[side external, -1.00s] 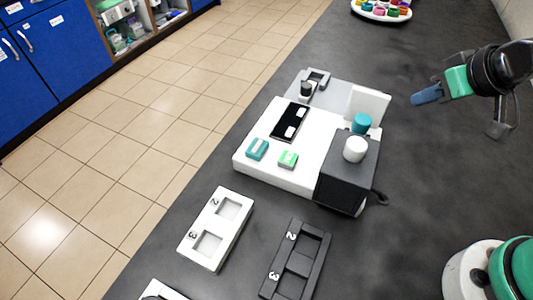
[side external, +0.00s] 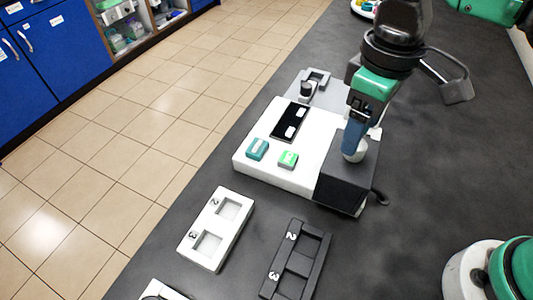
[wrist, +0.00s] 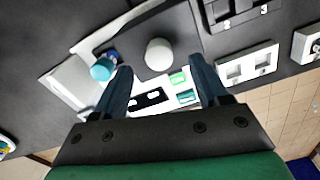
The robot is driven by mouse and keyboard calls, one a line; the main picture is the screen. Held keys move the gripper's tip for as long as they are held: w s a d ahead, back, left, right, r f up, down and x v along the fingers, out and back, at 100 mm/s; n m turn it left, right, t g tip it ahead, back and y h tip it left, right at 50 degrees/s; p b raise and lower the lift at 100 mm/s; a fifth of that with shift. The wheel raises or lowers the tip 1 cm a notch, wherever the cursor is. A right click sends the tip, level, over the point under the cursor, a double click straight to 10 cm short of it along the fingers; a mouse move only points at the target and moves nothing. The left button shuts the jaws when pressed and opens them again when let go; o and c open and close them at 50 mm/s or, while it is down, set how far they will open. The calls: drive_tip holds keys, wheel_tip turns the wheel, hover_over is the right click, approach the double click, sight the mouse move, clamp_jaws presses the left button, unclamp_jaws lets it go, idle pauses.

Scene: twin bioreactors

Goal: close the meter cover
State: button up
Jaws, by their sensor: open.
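No part is clearly marked as the meter cover. A white upright panel (wrist: 72,80), perhaps the cover, stands at the device's edge beside a teal cap (wrist: 102,68); in the side view it is mostly hidden behind my gripper. The white device (side external: 265,172) has a dark panel (side external: 290,121) on top and a black box (side external: 342,178) at its right end. A white round knob (wrist: 158,55) sits on the box. My gripper (side external: 353,146) is open and points down over the box. In the wrist view the knob appears between its fingers (wrist: 160,66); contact cannot be told.
A teal block (side external: 257,149) and a green block (side external: 288,159) sit on the device. A white numbered tray (side external: 190,255) and a dark numbered tray (side external: 323,240) lie in front. A small dark cable end (side external: 380,198) sticks out beside the box.

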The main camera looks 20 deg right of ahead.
sight(348, 166)
drive_tip(key=shift+f, duration=1.45)
clamp_jaws()
idle(0.4)
